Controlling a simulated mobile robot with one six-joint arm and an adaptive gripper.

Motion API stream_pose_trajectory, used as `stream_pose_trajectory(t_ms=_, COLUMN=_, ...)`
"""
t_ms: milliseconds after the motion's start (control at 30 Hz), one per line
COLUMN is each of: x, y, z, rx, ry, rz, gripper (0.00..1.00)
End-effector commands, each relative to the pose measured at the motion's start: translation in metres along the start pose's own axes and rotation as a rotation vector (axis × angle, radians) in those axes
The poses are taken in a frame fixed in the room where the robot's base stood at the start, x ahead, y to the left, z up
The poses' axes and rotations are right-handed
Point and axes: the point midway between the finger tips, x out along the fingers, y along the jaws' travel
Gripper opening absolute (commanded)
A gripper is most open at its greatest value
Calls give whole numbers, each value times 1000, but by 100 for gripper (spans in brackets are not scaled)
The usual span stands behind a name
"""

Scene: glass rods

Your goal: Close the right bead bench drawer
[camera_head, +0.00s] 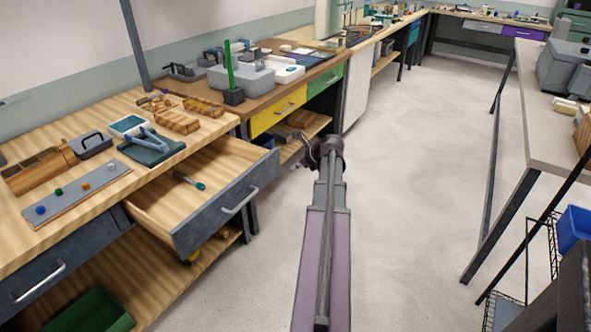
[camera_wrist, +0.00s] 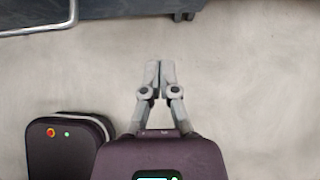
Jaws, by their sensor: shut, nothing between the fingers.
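The right bead bench drawer (camera_head: 225,206) stands pulled well out of the wooden bench, with a dark grey-blue front and a silver bar handle (camera_head: 240,201). A small teal-handled tool (camera_head: 189,180) lies inside it. My gripper (camera_head: 304,153) is to the right of the drawer front in the head view, over the floor and apart from it. In the wrist view my gripper (camera_wrist: 160,66) has its fingers together with nothing between them. The drawer's handle (camera_wrist: 45,27) shows at the top left there, beside a dark front edge (camera_wrist: 125,8).
The left drawer (camera_head: 60,268) appears shut. The bench top (camera_head: 110,205) holds a bead strip, trays and tools. A yellow drawer (camera_head: 278,112) and a green drawer (camera_head: 325,80) are in the farther bench. The floor (camera_head: 410,200) between the benches is clear.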

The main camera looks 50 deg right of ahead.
Motion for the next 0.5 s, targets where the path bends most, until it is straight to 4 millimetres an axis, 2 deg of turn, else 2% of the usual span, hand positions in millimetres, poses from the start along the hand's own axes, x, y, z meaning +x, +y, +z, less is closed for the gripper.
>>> stream_pose_trajectory(t_ms=33, x=8, y=0, z=-2, rx=-1, ry=0, rz=1, gripper=0)
stream_pose_trajectory(t_ms=500, x=58, y=-1, z=-3, rx=-2, ry=1, rz=0, gripper=0)
